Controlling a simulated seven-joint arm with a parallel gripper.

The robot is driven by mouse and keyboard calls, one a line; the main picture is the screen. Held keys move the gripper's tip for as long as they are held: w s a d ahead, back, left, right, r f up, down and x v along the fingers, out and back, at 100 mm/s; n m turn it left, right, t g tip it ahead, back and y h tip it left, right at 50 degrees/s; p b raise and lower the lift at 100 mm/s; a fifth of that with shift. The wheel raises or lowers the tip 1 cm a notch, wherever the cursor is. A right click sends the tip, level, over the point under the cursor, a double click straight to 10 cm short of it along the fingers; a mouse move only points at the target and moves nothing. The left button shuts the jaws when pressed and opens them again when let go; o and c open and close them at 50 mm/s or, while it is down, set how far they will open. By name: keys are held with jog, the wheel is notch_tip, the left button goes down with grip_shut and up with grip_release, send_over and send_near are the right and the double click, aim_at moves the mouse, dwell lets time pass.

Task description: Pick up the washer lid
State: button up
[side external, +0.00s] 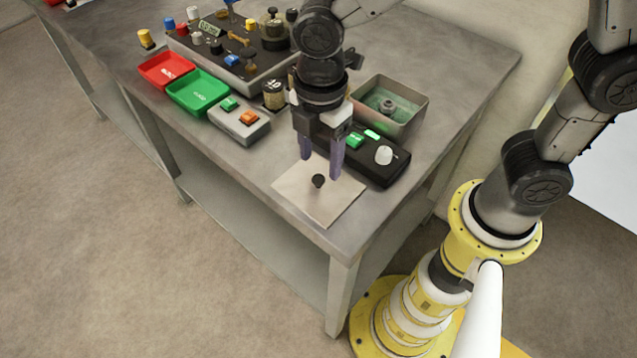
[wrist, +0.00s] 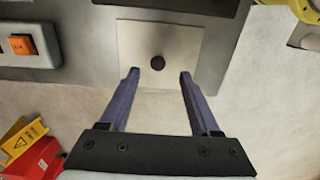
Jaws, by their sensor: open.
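The washer lid (side external: 318,204) is a flat, light grey square plate with a black round knob (side external: 318,181) at its middle. It lies flat on the front corner of the bench. In the wrist view the lid (wrist: 185,40) shows ahead of the fingertips, with the knob (wrist: 157,63) just beyond the gap between them. My gripper (side external: 321,168) is open and empty, pointing down above the lid. In the wrist view the two purple fingers of my gripper (wrist: 160,74) stand apart, one to each side of the knob's line. I see no contact with the knob.
An open grey basin (side external: 420,115) with green inside stands behind. A black control box (side external: 392,168) with a white knob is close to the lid. A grey button box (side external: 252,130), green tray (side external: 197,93) and red tray (side external: 166,69) lie left. The bench edge is near the lid.

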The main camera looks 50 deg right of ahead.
aim_at(318, 178)
notch_tip(318, 178, down, 5)
jog(key=shift+w+r, duration=0.1)
jog(key=shift+w, duration=0.05)
grip_shut()
dwell(0.4)
